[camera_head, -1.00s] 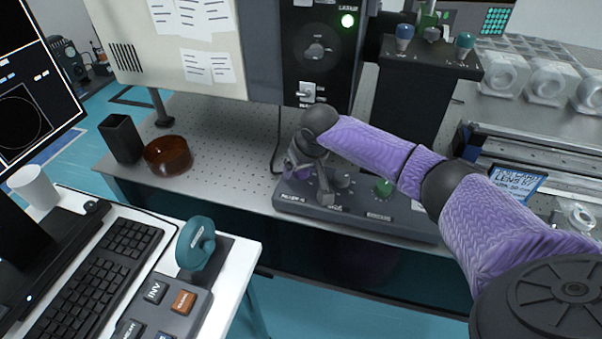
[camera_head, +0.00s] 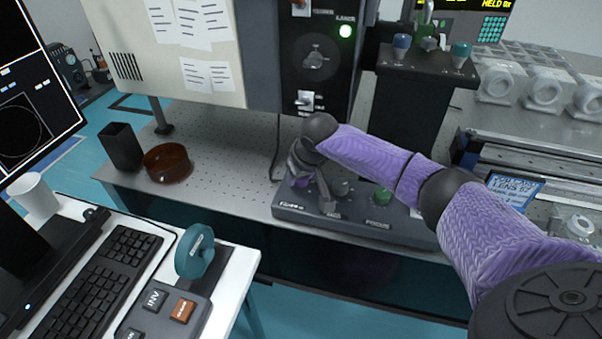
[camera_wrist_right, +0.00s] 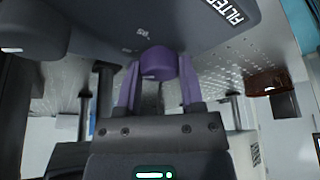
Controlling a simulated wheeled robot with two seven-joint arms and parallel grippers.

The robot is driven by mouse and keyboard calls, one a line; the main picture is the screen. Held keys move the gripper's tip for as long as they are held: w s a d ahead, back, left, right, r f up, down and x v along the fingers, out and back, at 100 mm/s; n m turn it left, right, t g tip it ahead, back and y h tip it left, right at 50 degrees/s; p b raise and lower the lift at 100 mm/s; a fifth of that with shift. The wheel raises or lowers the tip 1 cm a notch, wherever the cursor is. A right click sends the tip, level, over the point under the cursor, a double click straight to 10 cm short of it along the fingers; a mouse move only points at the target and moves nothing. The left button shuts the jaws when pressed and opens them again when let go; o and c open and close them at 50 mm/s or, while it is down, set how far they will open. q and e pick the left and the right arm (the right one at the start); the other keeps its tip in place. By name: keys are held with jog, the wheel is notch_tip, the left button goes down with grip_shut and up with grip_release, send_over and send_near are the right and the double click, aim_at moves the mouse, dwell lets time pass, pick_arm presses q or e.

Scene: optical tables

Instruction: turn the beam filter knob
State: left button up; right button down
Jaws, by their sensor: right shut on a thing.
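The beam filter knob is a round purple knob (camera_wrist_right: 157,62) on the dark control box, under the white FILTER label in the right wrist view. In that view my right gripper (camera_wrist_right: 159,78) has its two purple fingers on either side of the knob, shut on it. In the head view my right gripper (camera_head: 299,179) reaches down to the left end of the control box (camera_head: 350,224), by its FILTER label. There the gripper mostly hides the knob. My left gripper is in neither view.
A grey knob (camera_head: 341,188) and a green focus knob (camera_head: 383,196) stand to the right on the same box. Behind are a laser unit (camera_head: 318,82) and a dark post with small knobs (camera_head: 428,66). An amber dish (camera_head: 168,163) and a black cup (camera_head: 121,147) stand left.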

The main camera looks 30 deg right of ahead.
jog(key=shift+r+n+p, duration=0.1)
jog(key=shift+n+p, duration=0.35)
jog(key=shift+n, duration=0.15)
jog(key=shift+n+y+p, duration=0.35)
jog(key=shift+n+y, duration=0.15)
jog(key=shift+n, duration=0.3)
jog(key=n, duration=0.1)
jog(key=n+y, duration=0.1)
jog(key=shift+f+n, duration=0.2)
jog(key=shift+n, duration=0.1)
jog(key=n+y+b, duration=0.1)
jog(key=n, duration=0.1)
jog(key=shift+d+n+g, duration=0.1)
jog(key=shift+n+g, duration=0.2)
jog(key=shift+n+g+y+b, duration=0.3)
jog(key=shift+n+b, duration=0.55)
jog(key=shift+n, duration=0.15)
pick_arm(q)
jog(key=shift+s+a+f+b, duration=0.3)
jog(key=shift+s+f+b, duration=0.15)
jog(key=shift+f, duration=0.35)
pick_arm(e)
jog(key=shift+n, duration=0.7)
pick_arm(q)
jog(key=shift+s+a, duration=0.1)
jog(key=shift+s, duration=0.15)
pick_arm(e)
jog(key=shift+r+g, duration=0.1)
jog(key=shift+g, duration=0.2)
